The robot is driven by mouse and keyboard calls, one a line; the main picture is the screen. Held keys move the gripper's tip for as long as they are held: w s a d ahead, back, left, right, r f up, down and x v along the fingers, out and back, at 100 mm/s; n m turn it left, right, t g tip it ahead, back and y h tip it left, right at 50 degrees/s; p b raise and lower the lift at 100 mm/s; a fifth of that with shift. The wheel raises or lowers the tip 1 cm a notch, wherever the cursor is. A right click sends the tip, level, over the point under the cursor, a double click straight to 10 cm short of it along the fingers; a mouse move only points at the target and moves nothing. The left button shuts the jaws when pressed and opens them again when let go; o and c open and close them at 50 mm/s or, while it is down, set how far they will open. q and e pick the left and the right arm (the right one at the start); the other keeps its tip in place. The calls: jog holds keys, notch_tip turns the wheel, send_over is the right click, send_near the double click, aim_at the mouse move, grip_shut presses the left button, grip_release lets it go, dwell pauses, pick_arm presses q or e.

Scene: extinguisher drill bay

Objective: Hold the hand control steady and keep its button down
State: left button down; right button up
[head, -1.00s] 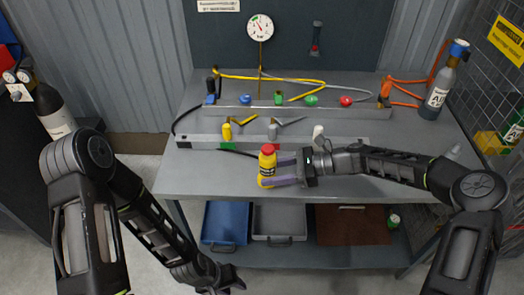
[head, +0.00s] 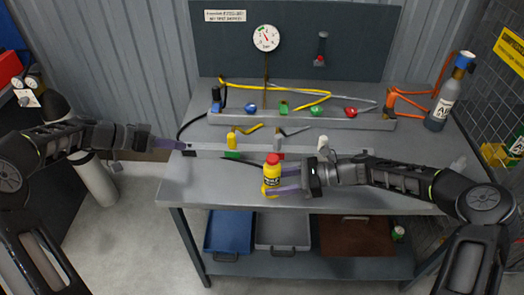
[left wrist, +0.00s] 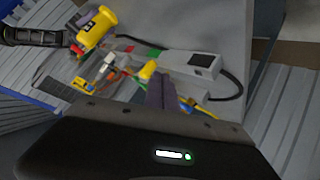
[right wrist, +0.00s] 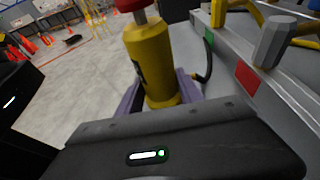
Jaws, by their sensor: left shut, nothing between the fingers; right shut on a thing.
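The hand control (head: 272,180) is a yellow upright body with a dark label and a red button (head: 273,158) on top. It stands out over the front of the grey bench. My right gripper (head: 282,180) is shut on its body from the right, one purple finger on each side. The right wrist view also shows the yellow body (right wrist: 152,62) between the fingers, with the red button cut by the top edge. Nothing touches the button. My left gripper (head: 182,146) is shut and empty at the bench's left edge, well left of the control.
A grey rail (head: 260,149) with yellow, grey and white posts lies behind the control. A second rail (head: 300,122) holds coloured knobs and hoses. A gauge (head: 265,38) stands at the back. A grey bottle (head: 443,103) stands right. The bench front left (head: 215,180) is clear.

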pick_arm(q)
jog(key=s+d+r+m+g+h, duration=0.2)
jog(key=d+r+m, duration=0.3)
jog(key=d, duration=0.2)
jog(key=s+d+r+m+g+h, duration=0.3)
jog(key=d+r+m, duration=0.2)
jog(key=d, duration=0.3)
jog(key=shift+s+r+m+h, duration=0.2)
jog(key=shift+s+m+h, duration=0.1)
jog(key=shift+m, duration=0.3)
send_over(273, 159)
jog(key=f+v, duration=0.1)
jog(key=v, duration=0.2)
notch_tip(273, 159, down, 2)
jog(key=shift+w+f, duration=0.15)
jog(key=shift+f, duration=0.85)
jog(key=shift+w+f, duration=0.15)
jog(key=shift+f, duration=0.8)
